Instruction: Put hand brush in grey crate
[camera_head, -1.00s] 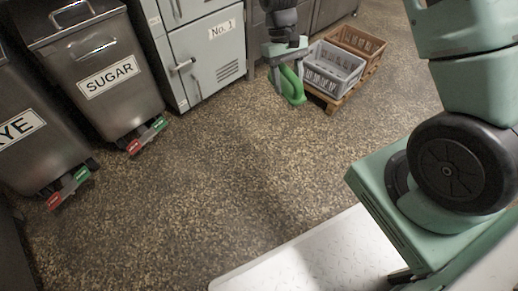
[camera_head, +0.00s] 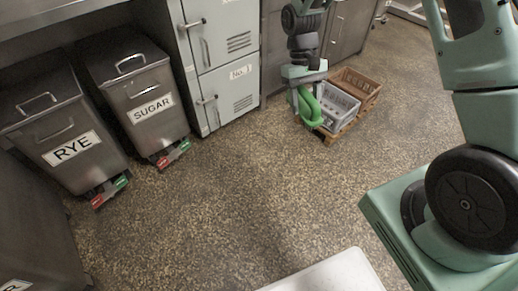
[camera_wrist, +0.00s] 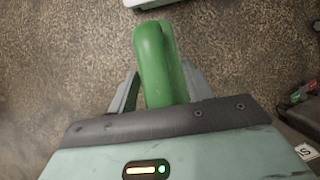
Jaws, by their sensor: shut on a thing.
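My gripper (camera_head: 303,98) is shut on the green hand brush (camera_head: 309,108) and holds it in front of the lockers. The brush hangs tilted and also shows between the fingers in the wrist view (camera_wrist: 160,62); its bristles are not clear. The grey crate (camera_head: 344,104) stands just right of and behind my gripper, on a wooden pallet. In the head view the gripper and brush overlap the crate's left side. I cannot tell how high the brush is above the floor. The part of the crate I can see looks empty.
A brown crate (camera_head: 357,84) stands behind the grey one on the same pallet (camera_head: 343,131). Pale green lockers (camera_head: 229,90) stand to the left, then the SUGAR bin (camera_head: 142,98) and RYE bin (camera_head: 68,132). The speckled floor in front is clear.

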